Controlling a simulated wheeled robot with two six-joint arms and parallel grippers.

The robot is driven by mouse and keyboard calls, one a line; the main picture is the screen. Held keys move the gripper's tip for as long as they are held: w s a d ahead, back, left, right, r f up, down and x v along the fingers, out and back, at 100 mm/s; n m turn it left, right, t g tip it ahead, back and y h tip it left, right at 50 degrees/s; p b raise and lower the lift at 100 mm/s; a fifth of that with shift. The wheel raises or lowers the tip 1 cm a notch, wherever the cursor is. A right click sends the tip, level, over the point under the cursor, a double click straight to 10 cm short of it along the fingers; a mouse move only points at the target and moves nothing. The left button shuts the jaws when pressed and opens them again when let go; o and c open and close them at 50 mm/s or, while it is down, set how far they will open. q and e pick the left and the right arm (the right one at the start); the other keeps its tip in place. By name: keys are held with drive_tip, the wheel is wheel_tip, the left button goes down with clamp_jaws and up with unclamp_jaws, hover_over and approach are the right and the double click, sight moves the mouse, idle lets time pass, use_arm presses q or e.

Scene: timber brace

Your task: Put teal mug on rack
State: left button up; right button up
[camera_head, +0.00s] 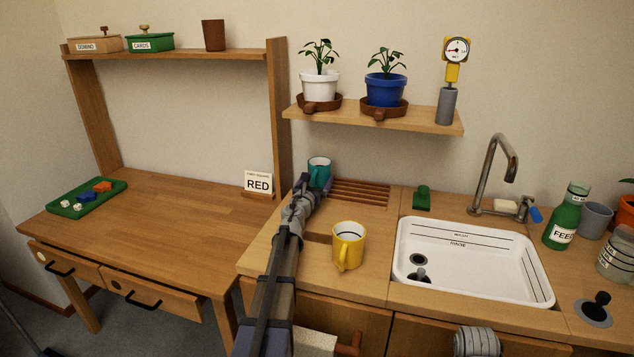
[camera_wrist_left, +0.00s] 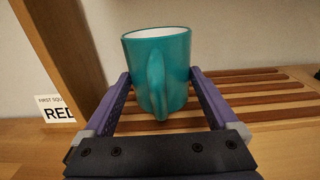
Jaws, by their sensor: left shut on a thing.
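The teal mug (camera_head: 320,167) is upright at the left end of the slatted wooden rack (camera_head: 362,191) on the counter. In the left wrist view the mug (camera_wrist_left: 172,68) sits between the two purple fingers of my left gripper (camera_wrist_left: 165,90), its handle facing the camera. The gripper is shut on it. The rack's slats (camera_wrist_left: 255,97) run behind and to the right of the mug. Whether the mug's base touches the slats cannot be told. My left gripper also shows in the head view (camera_head: 313,187), partly hiding the mug. My right gripper is not in view.
A yellow mug (camera_head: 348,246) stands on the counter in front of the rack. A wooden upright (camera_head: 278,120) and a RED card (camera_head: 258,183) are left of the gripper. A shelf (camera_head: 420,119) with potted plants hangs above. The white sink (camera_head: 470,265) is to the right.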

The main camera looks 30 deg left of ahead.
use_arm(q)
drive_tip(key=o, duration=1.3)
drive_tip(key=shift+r, duration=0.1)
drive_tip(key=v, duration=1.2)
